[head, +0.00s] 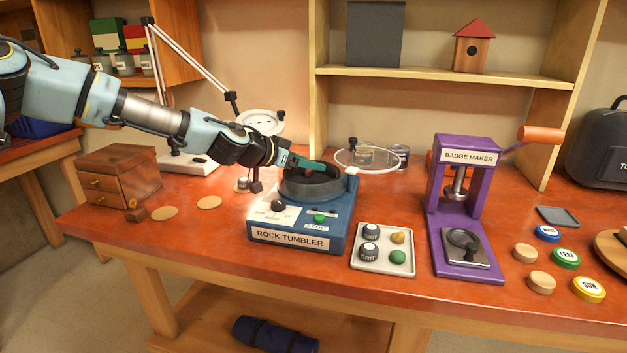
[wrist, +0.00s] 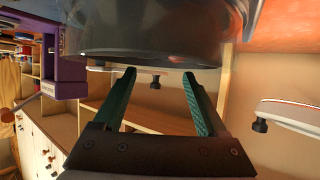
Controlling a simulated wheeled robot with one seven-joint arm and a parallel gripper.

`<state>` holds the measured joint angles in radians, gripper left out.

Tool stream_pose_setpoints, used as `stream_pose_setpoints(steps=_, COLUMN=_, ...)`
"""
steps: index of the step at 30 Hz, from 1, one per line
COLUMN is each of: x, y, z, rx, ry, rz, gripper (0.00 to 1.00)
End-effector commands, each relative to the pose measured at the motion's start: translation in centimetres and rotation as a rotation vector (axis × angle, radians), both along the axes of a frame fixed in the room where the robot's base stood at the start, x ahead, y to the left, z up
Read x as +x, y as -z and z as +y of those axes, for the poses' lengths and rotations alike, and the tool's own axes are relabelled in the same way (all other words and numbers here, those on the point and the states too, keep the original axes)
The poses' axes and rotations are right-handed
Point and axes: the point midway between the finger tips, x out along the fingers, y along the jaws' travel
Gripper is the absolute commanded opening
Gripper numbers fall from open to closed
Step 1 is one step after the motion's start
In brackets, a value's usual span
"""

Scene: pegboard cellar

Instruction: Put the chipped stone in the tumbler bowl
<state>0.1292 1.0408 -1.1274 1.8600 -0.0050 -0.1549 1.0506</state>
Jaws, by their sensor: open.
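The rock tumbler (head: 300,238) is a blue machine on the bench with a dark round bowl (head: 312,190) on top. My gripper (head: 312,167) is at the bowl's back rim in the head view. In the wrist view my gripper (wrist: 160,80) has its two green fingers apart with nothing between them, and the dark bowl wall (wrist: 150,35) fills the top. A white tray (head: 378,268) right of the tumbler holds a tan stone (head: 398,237) and a green stone (head: 397,257). I cannot tell which one is chipped. The bowl's inside is mostly hidden.
A clear round lid (head: 365,158) stands out to the right of the bowl. The purple badge maker (head: 463,200) is farther right. A magnifier lamp (head: 262,122) and wooden drawers (head: 118,180) stand to the left.

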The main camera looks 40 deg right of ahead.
Motion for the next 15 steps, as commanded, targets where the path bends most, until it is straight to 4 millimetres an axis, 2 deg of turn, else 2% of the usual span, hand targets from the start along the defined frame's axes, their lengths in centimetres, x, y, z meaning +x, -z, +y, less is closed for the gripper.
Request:
stream_pose_setpoints(steps=5, x=0.0, y=0.0, z=0.2, rx=0.0, ry=-0.001, rz=0.0, gripper=0.74)
stream_pose_setpoints(steps=8, x=0.1, y=-0.3, z=1.0, rx=0.0, ry=-0.001, rz=-0.002, gripper=0.74)
stream_pose_setpoints(steps=15, x=0.3, y=-2.0, z=5.0, rx=0.001, ry=-0.003, rz=-0.004, gripper=0.74)
